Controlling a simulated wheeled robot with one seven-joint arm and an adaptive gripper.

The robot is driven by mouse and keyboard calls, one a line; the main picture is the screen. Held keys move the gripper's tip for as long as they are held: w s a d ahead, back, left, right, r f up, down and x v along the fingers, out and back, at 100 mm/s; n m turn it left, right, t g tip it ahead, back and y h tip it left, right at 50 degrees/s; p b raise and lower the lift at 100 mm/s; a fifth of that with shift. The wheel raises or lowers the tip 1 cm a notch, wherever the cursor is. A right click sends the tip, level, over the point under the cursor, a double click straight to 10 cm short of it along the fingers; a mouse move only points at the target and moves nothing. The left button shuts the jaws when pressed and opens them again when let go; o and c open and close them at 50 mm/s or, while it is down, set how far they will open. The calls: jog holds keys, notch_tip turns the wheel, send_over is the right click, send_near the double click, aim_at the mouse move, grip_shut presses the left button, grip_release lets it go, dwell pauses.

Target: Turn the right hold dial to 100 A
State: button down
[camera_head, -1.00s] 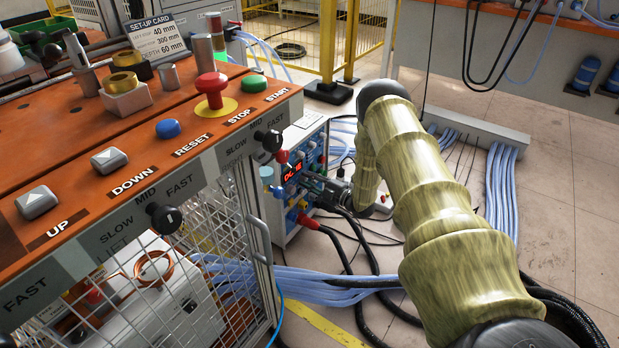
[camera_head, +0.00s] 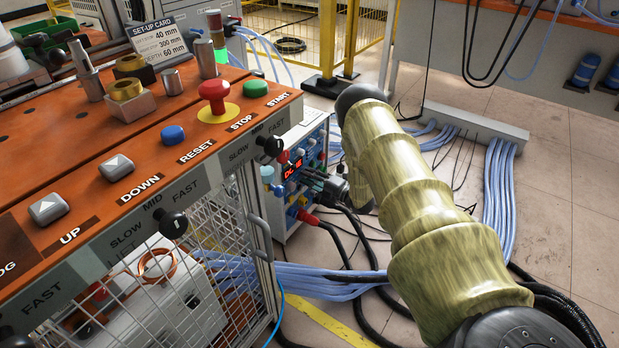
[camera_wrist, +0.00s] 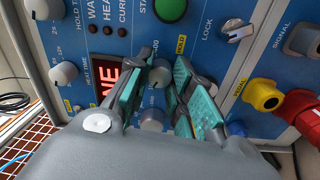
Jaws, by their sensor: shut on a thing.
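The heater's blue front panel (camera_wrist: 110,45) fills the upper part of the wrist view. A grey dial (camera_wrist: 160,72) sits between the tips of my gripper (camera_wrist: 163,68), whose teal-padded fingers are shut on it. Part of a "00" mark shows above the dial; its pointer setting cannot be read. A yellow HOLD label is just right of the fingertips. Another grey knob (camera_wrist: 152,121) shows lower down between the fingers. In the head view, my gripper (camera_head: 318,183) reaches the panel of the heater (camera_head: 300,170) from the right, and the dial is hidden there.
A red display (camera_wrist: 107,82) is partly covered by my left finger. Nearby are a LOCK switch (camera_wrist: 237,32), a yellow connector (camera_wrist: 263,95) and a red one (camera_wrist: 298,108). The orange console (camera_head: 130,160) stands left; cables (camera_head: 330,280) cross the floor.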

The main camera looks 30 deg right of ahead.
jog(key=shift+d, duration=0.15)
jog(key=c, duration=1.2)
grip_release()
jog(key=shift+c, duration=0.2)
jog(key=v, duration=1.1)
jog(key=shift+s, duration=0.45)
jog(key=shift+d, duration=0.1)
